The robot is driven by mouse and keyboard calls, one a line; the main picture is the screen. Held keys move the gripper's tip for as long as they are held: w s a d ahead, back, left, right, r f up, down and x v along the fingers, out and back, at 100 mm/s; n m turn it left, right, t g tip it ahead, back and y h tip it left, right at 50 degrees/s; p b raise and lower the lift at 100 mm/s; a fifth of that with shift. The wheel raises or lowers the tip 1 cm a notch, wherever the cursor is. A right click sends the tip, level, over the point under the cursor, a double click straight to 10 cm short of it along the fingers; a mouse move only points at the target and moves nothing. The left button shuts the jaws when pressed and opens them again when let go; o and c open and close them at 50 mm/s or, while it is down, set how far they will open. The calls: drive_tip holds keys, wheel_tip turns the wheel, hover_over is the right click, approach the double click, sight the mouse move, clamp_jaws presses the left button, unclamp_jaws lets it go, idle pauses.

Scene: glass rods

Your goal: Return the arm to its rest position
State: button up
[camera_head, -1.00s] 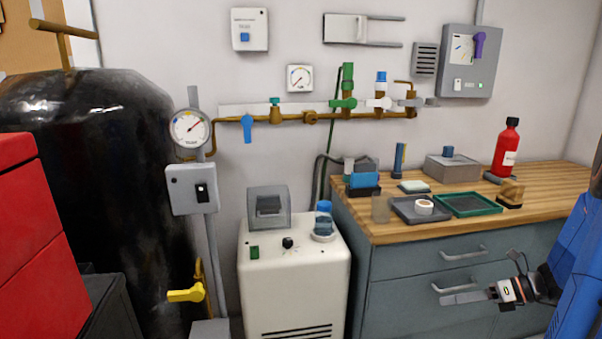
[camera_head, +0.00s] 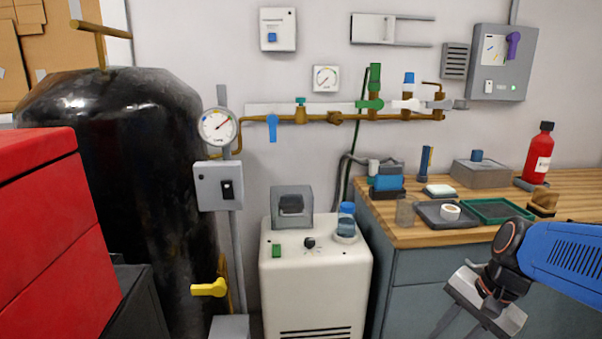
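My arm reaches in from the right edge, with a blue link and a dark wrist joint, in front of the workbench. My gripper (camera_head: 458,327) is a grey metal body tilted down and left, low in the view before the bench's grey front. Its two fingers stand apart with nothing visible between them. The tips are close to the bottom edge of the picture and are not clearly seen.
A wooden-topped bench (camera_head: 400,233) carries a green tray (camera_head: 497,211), a dark tray (camera_head: 437,222) and a red bottle (camera_head: 539,153). A cream machine (camera_head: 315,283), a black tank (camera_head: 130,150) and a red cabinet (camera_head: 50,220) stand leftward. Pipes with valves (camera_head: 334,118) run along the wall.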

drive_tip(key=s+a+r+n+t+h, duration=0.1)
drive_tip(key=s+r+n+t+h, duration=0.2)
drive_tip(key=n, duration=0.7)
drive_tip(key=shift+s+r+n, duration=0.3)
drive_tip(key=shift+s+r, duration=0.2)
drive_tip(key=shift+s, duration=0.7)
